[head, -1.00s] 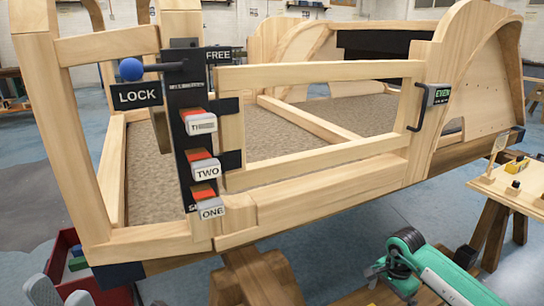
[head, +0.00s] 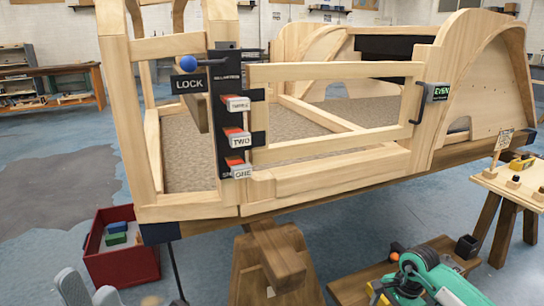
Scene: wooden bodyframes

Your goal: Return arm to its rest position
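My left gripper (head: 88,284) shows at the bottom left edge of the head view as two grey rounded fingers with a gap between them. It looks open, with nothing seen between the fingers. The rest of it is cut off by the frame edge. It is in front of the red bin and apart from the wooden bodyframe (head: 330,188). My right gripper is not in view.
A red bin (head: 122,268) stands on the floor. A green tool (head: 440,280) lies at bottom right.

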